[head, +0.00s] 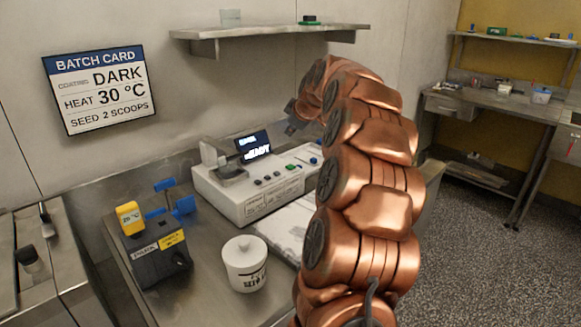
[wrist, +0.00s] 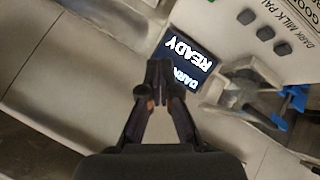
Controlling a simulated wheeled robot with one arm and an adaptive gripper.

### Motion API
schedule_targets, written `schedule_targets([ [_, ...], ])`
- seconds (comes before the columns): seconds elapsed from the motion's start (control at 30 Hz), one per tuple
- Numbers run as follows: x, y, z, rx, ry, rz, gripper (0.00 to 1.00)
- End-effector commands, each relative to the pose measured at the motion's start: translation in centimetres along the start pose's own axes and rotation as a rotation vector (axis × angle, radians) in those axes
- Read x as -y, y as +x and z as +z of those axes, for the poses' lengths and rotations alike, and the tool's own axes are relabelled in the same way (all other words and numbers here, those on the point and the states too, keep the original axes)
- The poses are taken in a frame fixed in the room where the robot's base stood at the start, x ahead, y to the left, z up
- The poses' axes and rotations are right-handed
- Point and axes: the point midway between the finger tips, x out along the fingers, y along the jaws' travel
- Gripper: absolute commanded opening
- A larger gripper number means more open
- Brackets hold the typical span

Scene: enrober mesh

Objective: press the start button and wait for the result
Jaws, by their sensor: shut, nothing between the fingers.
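I cannot read which one is the start button. Its dark screen (head: 253,147) reads READY; in the wrist view the screen (wrist: 187,60) shows DARK and READY, turned. My gripper (head: 291,127) is above and behind the machine, partly hidden by my arm. In the wrist view my gripper (wrist: 159,68) is shut and empty, its tips overlapping the screen's edge.
A batch card (head: 100,88) on the wall reads DARK, heat 30 °C, seed 2 scoops. A shelf (head: 270,32) hangs above the machine.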

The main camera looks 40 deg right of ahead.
Motion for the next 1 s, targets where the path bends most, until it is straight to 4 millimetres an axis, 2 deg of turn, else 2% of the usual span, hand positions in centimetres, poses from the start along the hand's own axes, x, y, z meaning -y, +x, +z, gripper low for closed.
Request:
schedule_targets([
  [0.27, 0.8, 1.1, 0.8, 0.0, 0.002, 0.001, 0.0],
  [0.8, 4.2, 5.7, 4.1, 0.0, 0.0, -0.001, 0.0],
  [1.0, 4.5, 6.1, 4.4, 0.0, 0.0, 0.0, 0.0],
])
